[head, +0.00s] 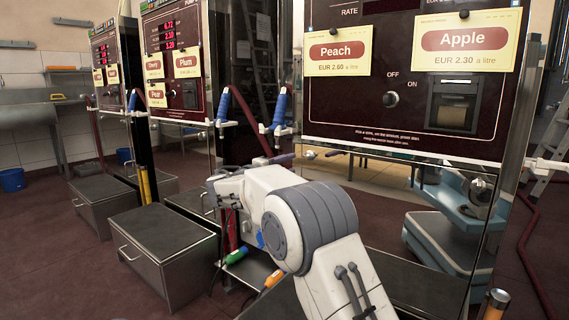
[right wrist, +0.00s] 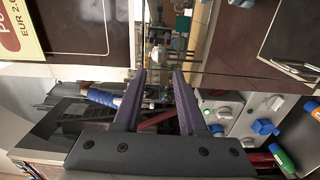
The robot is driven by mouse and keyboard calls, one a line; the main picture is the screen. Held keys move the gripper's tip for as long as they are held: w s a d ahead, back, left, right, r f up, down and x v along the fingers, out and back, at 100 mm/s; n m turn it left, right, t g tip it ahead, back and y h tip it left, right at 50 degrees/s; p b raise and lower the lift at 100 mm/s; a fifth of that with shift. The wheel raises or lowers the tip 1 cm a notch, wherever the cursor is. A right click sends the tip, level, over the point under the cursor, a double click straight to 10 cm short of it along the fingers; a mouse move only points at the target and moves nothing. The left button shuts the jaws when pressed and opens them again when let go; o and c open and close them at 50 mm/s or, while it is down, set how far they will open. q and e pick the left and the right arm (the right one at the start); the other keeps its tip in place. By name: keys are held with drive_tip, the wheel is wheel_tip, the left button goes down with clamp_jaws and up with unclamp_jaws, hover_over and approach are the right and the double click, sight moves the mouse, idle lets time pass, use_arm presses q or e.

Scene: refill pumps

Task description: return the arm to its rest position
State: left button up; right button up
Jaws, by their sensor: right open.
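My right arm, white and grey, reaches up from the bottom middle of the head view, bent at a large grey joint. My right gripper (head: 284,158) is in front of the lower part of the Peach and Apple pump (head: 345,110). In the right wrist view its two dark purple fingers (right wrist: 159,76) stand apart with nothing gripped between them. A blue nozzle handle (right wrist: 103,97) shows to the left of the fingers there, apart from them. My left arm and gripper are not in view.
Blue-handled nozzles (head: 280,108) hang beside the pumps. Metal boxes with dark tops (head: 165,245) stand on the floor at left. A green-ended item (head: 236,255) and an orange-ended one (head: 273,279) lie below my arm. A ladder (head: 550,150) stands at right. The floor at lower left is clear.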

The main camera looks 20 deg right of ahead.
drive_tip(key=shift+v, duration=0.85)
drive_tip(key=s+a+f+g+y+p, duration=0.2)
drive_tip(key=s+a+g+y+p, duration=0.25)
drive_tip(key=s, duration=1.15)
drive_tip(key=s+a+f+g+y+p, duration=0.3)
drive_tip(key=s+a+y+p, duration=0.25)
drive_tip(key=s, duration=1.05)
drive_tip(key=s+a+f+g+y+p, duration=0.2)
drive_tip(key=s+a+g+y+p, duration=0.3)
drive_tip(key=s, duration=1.2)
wheel_tip(320, 180, up, 36)
drive_tip(key=t+p, duration=0.1)
drive_tip(key=p, duration=3.6)
drive_tip(key=shift+w+p, duration=0.3)
drive_tip(key=shift+w, duration=0.15)
